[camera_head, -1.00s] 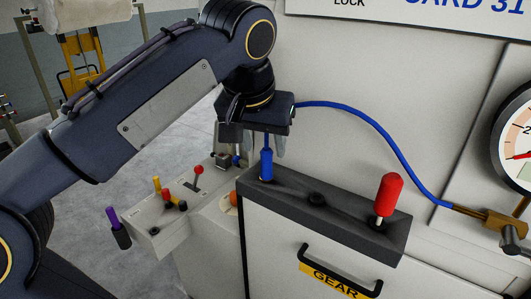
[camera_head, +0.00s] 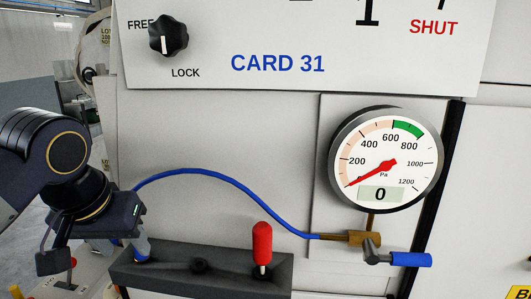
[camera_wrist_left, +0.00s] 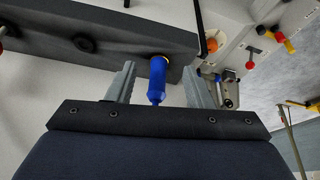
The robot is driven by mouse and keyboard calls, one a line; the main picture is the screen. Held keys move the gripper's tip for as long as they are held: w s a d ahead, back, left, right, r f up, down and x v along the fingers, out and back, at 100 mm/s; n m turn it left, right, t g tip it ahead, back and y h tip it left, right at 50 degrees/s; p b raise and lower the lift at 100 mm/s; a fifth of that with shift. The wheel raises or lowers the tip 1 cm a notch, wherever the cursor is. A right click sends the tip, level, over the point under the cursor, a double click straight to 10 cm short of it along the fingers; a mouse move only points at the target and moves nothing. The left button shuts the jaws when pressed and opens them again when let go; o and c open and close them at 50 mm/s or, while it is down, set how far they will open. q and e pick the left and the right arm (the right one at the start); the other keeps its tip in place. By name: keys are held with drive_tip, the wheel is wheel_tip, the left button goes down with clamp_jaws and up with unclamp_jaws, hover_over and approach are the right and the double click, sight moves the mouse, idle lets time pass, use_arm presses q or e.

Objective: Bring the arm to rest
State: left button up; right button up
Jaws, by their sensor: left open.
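My left gripper (camera_head: 122,243) is at the lower left of the head view, over the left end of a dark block (camera_head: 210,268). In the left wrist view my left gripper (camera_wrist_left: 158,76) is open, with one grey finger on each side of a blue plug (camera_wrist_left: 157,78). The plug stands at the dark block (camera_wrist_left: 110,35), apart from the fingers as far as I can tell. In the head view the plug is mostly hidden by my gripper. My right gripper is not in view.
A blue hose (camera_head: 225,178) arcs from behind my gripper to a brass fitting (camera_head: 350,238). A red-handled lever (camera_head: 262,245) stands on the block. A gauge (camera_head: 385,160) reads 0. A black FREE/LOCK knob (camera_head: 168,36) and a blue-handled valve (camera_head: 410,259) are on the machine.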

use_arm(q)
drive_tip(key=s+d+f+h, duration=0.1)
drive_tip(key=s+f, duration=0.3)
drive_tip(key=f, duration=0.3)
drive_tip(key=s+d+f+h, duration=0.1)
drive_tip(key=s+f, duration=0.3)
drive_tip(key=f, duration=0.3)
drive_tip(key=s+d+f+t+h, duration=0.1)
drive_tip(key=s+f, duration=0.3)
drive_tip(key=f, duration=0.4)
drive_tip(key=shift+d+h, duration=0.4)
drive_tip(key=shift+h, duration=0.1)
drive_tip(key=shift+s, duration=0.1)
